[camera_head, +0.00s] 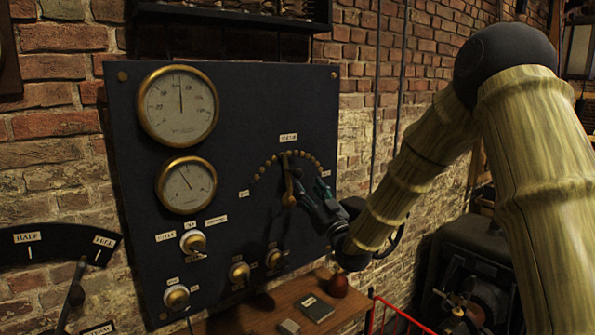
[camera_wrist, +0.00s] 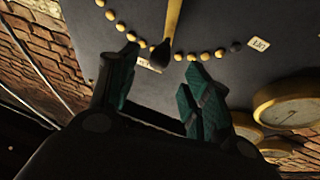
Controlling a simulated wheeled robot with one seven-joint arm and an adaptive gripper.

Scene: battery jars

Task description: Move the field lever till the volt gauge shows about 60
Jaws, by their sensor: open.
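A dark panel (camera_head: 245,110) on the brick wall carries two brass-rimmed dial gauges. The needle of the upper gauge (camera_head: 180,105) stands almost straight up; that of the lower gauge (camera_head: 187,185) leans up to the left. Their print is too small to read surely. The brass lever (camera_head: 290,190) points nearly straight up within an arc of brass studs. In the wrist view the lever (camera_wrist: 173,22) ends in a dark knob (camera_wrist: 160,55). My gripper (camera_head: 309,186) is at the lever's right. Its teal fingers (camera_wrist: 160,68) are open, with the knob around the gap between their tips; contact is unclear.
Several brass knobs (camera_head: 239,272) sit low on the panel. A wooden shelf (camera_head: 345,304) below holds a dark box (camera_head: 314,309) and a round reddish object (camera_head: 338,285). Another lever (camera_head: 75,295) with a dark scale plate is at lower left. Dark machinery stands at lower right.

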